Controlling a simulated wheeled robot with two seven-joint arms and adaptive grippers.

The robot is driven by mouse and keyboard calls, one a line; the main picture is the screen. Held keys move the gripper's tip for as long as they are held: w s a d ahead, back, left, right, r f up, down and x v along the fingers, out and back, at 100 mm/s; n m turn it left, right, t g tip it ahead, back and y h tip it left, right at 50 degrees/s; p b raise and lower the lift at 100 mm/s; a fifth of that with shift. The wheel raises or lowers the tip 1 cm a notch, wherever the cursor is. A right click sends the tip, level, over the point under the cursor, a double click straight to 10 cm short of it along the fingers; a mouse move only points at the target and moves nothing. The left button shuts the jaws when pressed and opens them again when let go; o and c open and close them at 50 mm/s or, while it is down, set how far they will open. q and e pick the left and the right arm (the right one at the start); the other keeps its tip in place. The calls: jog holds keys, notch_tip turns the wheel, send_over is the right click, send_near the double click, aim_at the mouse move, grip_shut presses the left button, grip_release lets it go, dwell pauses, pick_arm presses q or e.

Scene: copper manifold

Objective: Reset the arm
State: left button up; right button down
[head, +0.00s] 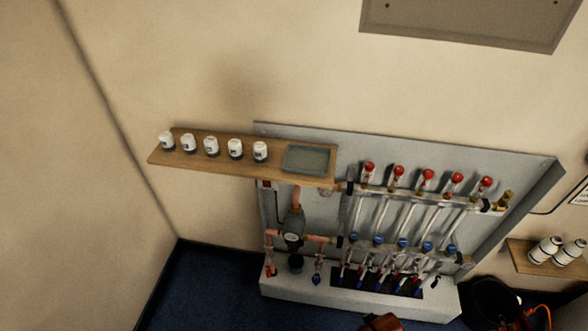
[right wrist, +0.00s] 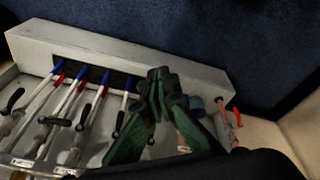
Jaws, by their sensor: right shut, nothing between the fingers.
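My right gripper (right wrist: 160,76) shows in the right wrist view, with green fingers and dark tips brought together and nothing between them. It is in front of the manifold's pale base ledge (right wrist: 120,50), to the right of the red and blue pipes (right wrist: 93,88) in that picture. Whether it touches anything cannot be told. In the head view the copper manifold (head: 400,235) hangs on a grey backing panel (head: 480,155), with red-capped valves along the top and blue caps below. Neither gripper can be made out in the head view, and my left gripper is not in view.
A wooden shelf (head: 272,169) holds several white jars (head: 211,146) and a grey tray (head: 309,146). A smaller shelf (head: 515,249) at the right carries white bottles (head: 545,250). A dark round container (head: 492,300) stands below it. The blue floor (head: 205,290) at lower left is clear.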

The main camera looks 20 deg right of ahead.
jog(key=s+a+f+g, duration=0.1)
jog(key=s+f, duration=0.2)
jog(key=f, duration=0.9)
jog(key=s+f, duration=0.4)
jog(key=f, duration=0.8)
jog(key=s+f+n+g, duration=0.1)
jog(key=s+f, duration=1.1)
jog(key=s, duration=0.5)
jog(key=shift+s+f+y, duration=0.25)
jog(key=shift+f+y, duration=0.05)
jog(key=shift+f, duration=0.05)
